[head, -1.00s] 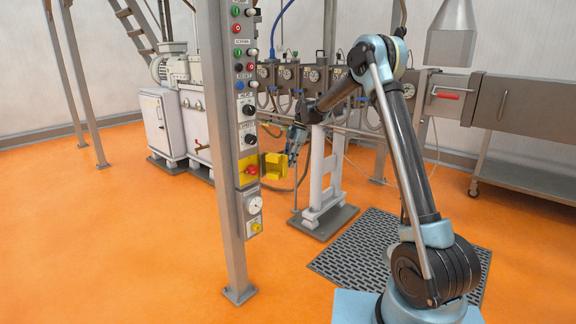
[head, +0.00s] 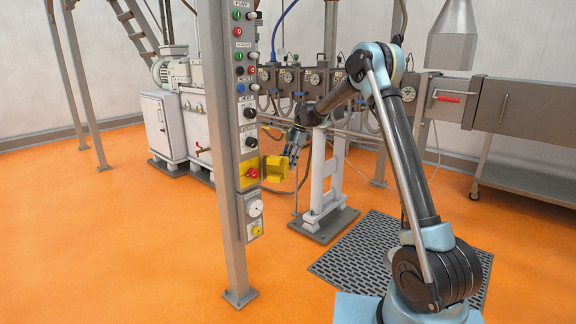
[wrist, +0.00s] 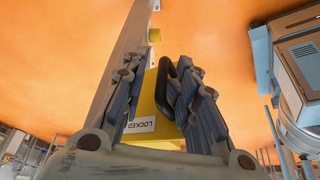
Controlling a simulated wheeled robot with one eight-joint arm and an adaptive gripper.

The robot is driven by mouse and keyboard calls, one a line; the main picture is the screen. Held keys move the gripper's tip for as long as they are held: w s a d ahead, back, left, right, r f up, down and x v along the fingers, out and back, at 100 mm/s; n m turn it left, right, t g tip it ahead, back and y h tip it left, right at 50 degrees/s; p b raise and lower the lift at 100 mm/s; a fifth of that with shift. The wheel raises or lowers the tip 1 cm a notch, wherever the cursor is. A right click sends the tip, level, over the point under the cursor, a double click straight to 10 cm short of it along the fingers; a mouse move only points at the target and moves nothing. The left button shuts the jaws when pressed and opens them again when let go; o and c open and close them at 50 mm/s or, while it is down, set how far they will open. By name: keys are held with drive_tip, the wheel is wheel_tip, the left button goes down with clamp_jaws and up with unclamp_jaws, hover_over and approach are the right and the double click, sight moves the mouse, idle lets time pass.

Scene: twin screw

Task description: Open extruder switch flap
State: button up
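The yellow switch box (head: 249,172) with a red knob sits on the grey control post. Its yellow flap (head: 275,168) stands swung out to the right, and the red knob is exposed. My gripper (head: 293,146) is just right of and slightly above the flap; its fingertips are too small to read there. In the wrist view my gripper's fingers (wrist: 165,100) are spread apart. The yellow surface with a "LOCKED" label (wrist: 139,125) and a black curved part (wrist: 174,88) show between them. I cannot tell whether the right finger touches the black part.
A white support stand (head: 322,190) is close behind my gripper. The extruder line (head: 320,80) runs along the back. The orange floor in front is clear.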

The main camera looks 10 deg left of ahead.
drive_tip(key=shift+s+a+r, duration=0.15)
drive_tip(key=shift+s+a, duration=0.1)
drive_tip(key=v, duration=1.2)
drive_tip(key=shift+w+d, duration=0.25)
drive_tip(key=shift+d, duration=0.05)
drive_tip(key=shift+f, duration=0.2)
drive_tip(key=s+d+r+m+t, duration=0.1)
drive_tip(key=s+d+r+m, duration=0.3)
drive_tip(key=d, duration=0.4)
drive_tip(key=s+d+r+m+t, duration=0.1)
drive_tip(key=s+d+r+m, duration=0.2)
drive_tip(key=s+d, duration=0.35)
drive_tip(key=s+d+m+t, duration=0.1)
drive_tip(key=s+d+m, duration=0.6)
drive_tip(key=s+d, duration=0.6)
drive_tip(key=s+d+f+m+t+h, duration=0.1)
drive_tip(key=s+d+f+m, duration=0.5)
drive_tip(key=s+f, duration=0.3)
drive_tip(key=s+d+f+m+t+h, duration=0.1)
drive_tip(key=s+d+f+m, duration=0.6)
drive_tip(key=s, duration=0.9)
wheel_tip(320, 180, down, 3)
drive_tip(key=d+h, duration=0.1)
drive_tip(key=d, duration=0.1)
drive_tip(key=shift+d, duration=0.3)
